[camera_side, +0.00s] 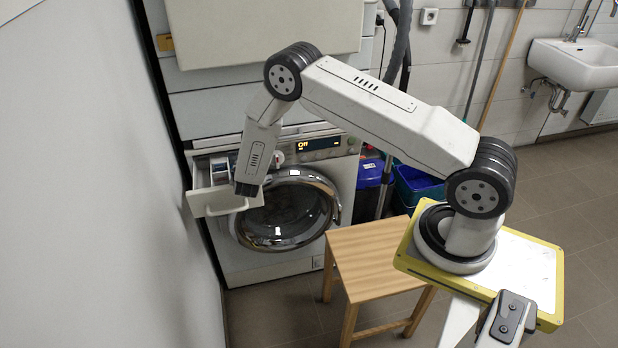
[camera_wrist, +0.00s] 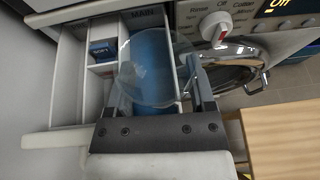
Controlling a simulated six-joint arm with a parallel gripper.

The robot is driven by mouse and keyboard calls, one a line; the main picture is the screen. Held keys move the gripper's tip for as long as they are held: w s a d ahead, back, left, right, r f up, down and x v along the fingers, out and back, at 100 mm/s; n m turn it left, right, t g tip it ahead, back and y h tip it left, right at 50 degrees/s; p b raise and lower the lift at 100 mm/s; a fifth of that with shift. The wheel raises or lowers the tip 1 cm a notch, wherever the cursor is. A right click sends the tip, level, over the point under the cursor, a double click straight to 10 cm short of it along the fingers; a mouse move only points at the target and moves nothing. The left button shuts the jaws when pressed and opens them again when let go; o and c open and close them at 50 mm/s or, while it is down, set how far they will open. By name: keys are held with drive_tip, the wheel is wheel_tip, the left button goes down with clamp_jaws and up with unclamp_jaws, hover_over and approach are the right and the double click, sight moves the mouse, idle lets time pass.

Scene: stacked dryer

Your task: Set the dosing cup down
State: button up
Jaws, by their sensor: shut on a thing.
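The clear dosing cup (camera_wrist: 130,92) shows in the wrist view as a see-through rounded outline, over the drawer compartment marked MAIN. Blue shows through and behind it; I cannot tell whether the blue is in the cup or in the compartment. My gripper (camera_wrist: 158,85) is shut on the cup; its right finger is visible, and the left one is hard to make out. In the side view my gripper (camera_side: 246,190) points down at the open detergent drawer (camera_side: 222,207), and the cup is hidden there. I cannot tell whether the cup touches the drawer.
The washer door (camera_side: 288,212) is closed, right of the drawer. The dial (camera_wrist: 214,26) and display (camera_side: 320,144) reading Off sit above. A small blue piece (camera_wrist: 102,51) lies in the middle compartment; the left one looks empty. A wooden stool (camera_side: 370,258) stands in front.

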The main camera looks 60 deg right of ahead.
drive_tip(key=a+r+n+t+y, duration=0.2)
drive_tip(key=a+r, duration=0.3)
drive_tip(key=r, duration=0.7)
drive_tip(key=shift+s+a+r+n+t+y, duration=0.5)
drive_tip(key=shift+s+a+r+n+y, duration=0.55)
drive_tip(key=shift+s+a+r, duration=2.5)
drive_tip(key=s+d+f+m+g+h, duration=0.25)
drive_tip(key=s+f, duration=0.25)
drive_tip(key=f, duration=0.4)
drive_tip(key=s+d+f+m+g+h, duration=0.25)
drive_tip(key=s+f, duration=0.35)
drive_tip(key=f, duration=0.3)
drive_tip(key=s+d+f+m+g+h, duration=0.25)
drive_tip(key=s+f, duration=0.25)
drive_tip(key=f, duration=0.4)
drive_tip(key=s+d+f+m+g, duration=0.2)
drive_tip(key=s+f, duration=0.2)
drive_tip(key=s, duration=0.5)
drive_tip(key=s+d+f+m+g, duration=0.1)
drive_tip(key=s+f, duration=0.3)
drive_tip(key=s, duration=0.5)
drive_tip(key=s+d+f+m+g, duration=0.2)
drive_tip(key=s+d+f, duration=0.1)
drive_tip(key=s, duration=0.6)
drive_tip(key=shift+s+d+f+m+g, duration=0.2)
drive_tip(key=shift+d+f+m+g, duration=0.2)
drive_tip(key=shift+f, duration=0.25)
drive_tip(key=shift+w, duration=0.15)
